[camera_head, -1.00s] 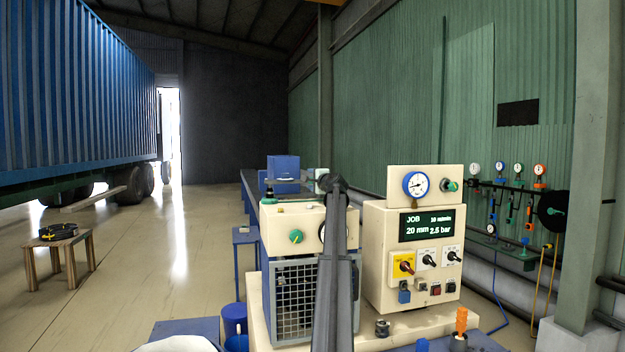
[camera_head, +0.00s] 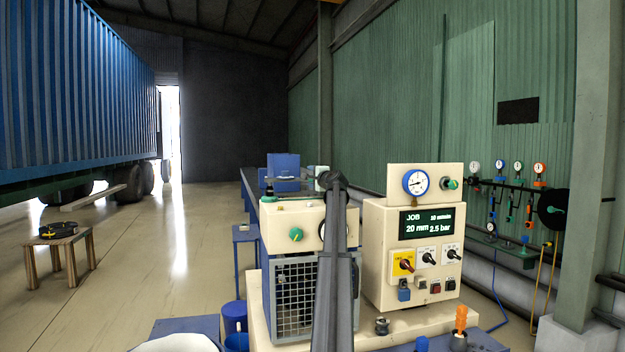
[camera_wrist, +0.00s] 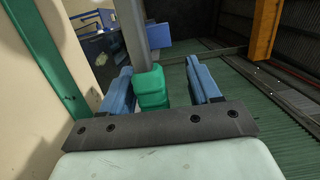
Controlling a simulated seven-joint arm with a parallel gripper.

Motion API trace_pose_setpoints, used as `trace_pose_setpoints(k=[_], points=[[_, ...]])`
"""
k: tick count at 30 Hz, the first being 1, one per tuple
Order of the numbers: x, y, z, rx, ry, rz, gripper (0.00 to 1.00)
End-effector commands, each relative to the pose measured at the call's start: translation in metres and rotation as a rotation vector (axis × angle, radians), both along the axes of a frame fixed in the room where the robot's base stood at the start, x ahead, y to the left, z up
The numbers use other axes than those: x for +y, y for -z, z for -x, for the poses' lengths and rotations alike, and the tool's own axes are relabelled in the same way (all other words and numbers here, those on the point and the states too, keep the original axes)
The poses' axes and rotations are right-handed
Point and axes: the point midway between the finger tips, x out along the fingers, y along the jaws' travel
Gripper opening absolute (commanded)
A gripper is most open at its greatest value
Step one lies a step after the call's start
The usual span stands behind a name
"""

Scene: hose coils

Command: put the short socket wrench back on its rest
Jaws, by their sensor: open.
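In the wrist view, my gripper (camera_wrist: 158,68) is open, with one blue finger on each side of a green ribbed grip (camera_wrist: 152,88). A grey shaft (camera_wrist: 134,35) runs up from behind this grip. It may be the short socket wrench, but I cannot tell for sure. There is a gap between the grip and the right finger; the left finger is closer to it. In the head view my gripper is hidden behind my dark arm. I cannot make out the wrench or its rest there.
A cream control panel (camera_head: 379,270) and a caged machine (camera_head: 295,300) stand close to my arm. An orange-handled tool (camera_head: 461,318) stands upright at the front right. A wall rack (camera_head: 520,187) holds gauges and tools. A wooden stool (camera_head: 60,245) stands on the open floor at left.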

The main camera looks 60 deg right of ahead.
Motion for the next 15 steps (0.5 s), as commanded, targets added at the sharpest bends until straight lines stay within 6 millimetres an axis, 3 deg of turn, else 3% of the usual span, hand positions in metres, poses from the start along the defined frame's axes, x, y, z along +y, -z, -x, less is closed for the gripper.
trace_pose_setpoints(k=[15], points=[[0.0, -0.015, 0.0, 0.001, 0.0, 0.001, 0.62]])
